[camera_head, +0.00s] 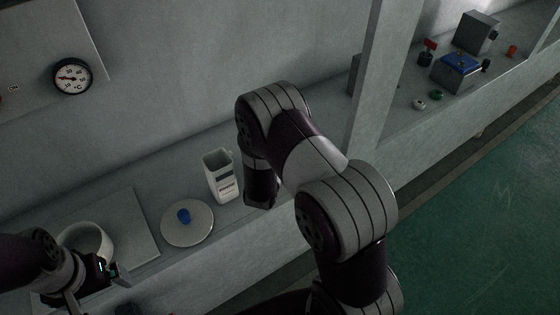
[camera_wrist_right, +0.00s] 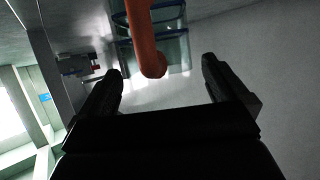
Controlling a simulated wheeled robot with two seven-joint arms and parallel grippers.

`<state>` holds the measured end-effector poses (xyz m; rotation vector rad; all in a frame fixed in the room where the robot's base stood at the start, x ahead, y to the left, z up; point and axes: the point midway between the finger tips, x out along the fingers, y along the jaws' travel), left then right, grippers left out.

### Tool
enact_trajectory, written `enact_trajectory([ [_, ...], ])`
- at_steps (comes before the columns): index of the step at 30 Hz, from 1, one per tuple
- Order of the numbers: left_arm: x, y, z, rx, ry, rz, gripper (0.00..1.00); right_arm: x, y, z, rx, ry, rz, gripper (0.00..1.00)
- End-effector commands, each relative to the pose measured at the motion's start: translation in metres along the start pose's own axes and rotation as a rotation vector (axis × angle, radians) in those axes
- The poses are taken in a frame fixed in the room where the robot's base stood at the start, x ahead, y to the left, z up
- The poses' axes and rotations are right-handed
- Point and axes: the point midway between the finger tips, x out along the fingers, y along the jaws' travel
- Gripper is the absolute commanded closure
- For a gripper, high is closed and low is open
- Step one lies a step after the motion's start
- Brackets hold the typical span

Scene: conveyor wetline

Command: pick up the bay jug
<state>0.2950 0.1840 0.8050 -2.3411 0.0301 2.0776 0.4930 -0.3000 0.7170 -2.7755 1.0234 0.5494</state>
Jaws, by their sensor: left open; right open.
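A pale, tall square-sided jug (camera_head: 220,178) with a dark printed label stands upright on the grey ledge, in the middle of the head view; I take it to be the bay jug. My left gripper (camera_head: 90,288) is at the lower left, open, close to a white round pot and well left of the jug. My right arm crosses the middle of the head view, just right of the jug, and its gripper is hidden there. In the right wrist view my right gripper (camera_wrist_right: 161,82) is open, with nothing between its fingers.
A white round pot (camera_head: 106,242) stands on the ledge. A round lid (camera_head: 188,232) with a blue knob lies between pot and jug. A pillar (camera_head: 376,70) rises behind my right arm. An orange pipe (camera_wrist_right: 143,35) shows beyond my right fingers.

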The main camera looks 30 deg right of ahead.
Motion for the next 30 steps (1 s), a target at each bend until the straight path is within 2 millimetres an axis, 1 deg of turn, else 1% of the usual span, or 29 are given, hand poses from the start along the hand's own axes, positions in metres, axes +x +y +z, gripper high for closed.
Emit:
enact_trajectory([
  [1,0.004,0.0,0.001,0.0,0.0,0.0,0.0,0.01,0.001,0.002,0.003,0.001,0.003,0.0],
  [4,0.005,0.0,0.001,0.0,0.0,0.0,0.0,0.021,0.001,0.001,0.002,-0.001,0.002,0.0],
  [11,0.004,0.0,0.001,0.0,0.0,0.0,0.0,0.023,0.0,0.0,0.0,0.0,0.0,0.0],
  [12,0.004,0.0,0.001,0.0,0.0,0.0,0.0,0.022,0.0,0.0,0.0,0.0,0.0,0.13],
  [14,0.004,0.0,0.001,0.0,0.0,0.0,0.0,0.022,0.0,0.0,0.0,-0.001,0.0,0.33],
  [15,0.004,0.0,0.001,0.0,0.0,0.0,0.0,0.022,0.0,0.0,0.0,-0.001,0.0,0.46],
  [16,0.004,0.0,0.001,0.0,0.0,0.0,0.0,0.022,0.0,0.0,0.0,-0.001,0.0,0.55],
  [17,0.004,0.0,0.001,0.0,0.0,0.0,0.0,0.022,0.0,0.0,0.0,-0.001,0.0,0.57],
  [25,0.004,0.0,0.001,0.0,0.0,0.0,0.0,0.022,0.0,-0.001,0.001,0.0,0.0,0.57],
  [30,0.002,0.0,0.0,0.0,0.0,0.0,0.0,0.019,0.0,-0.007,0.001,0.001,0.0,0.57],
])
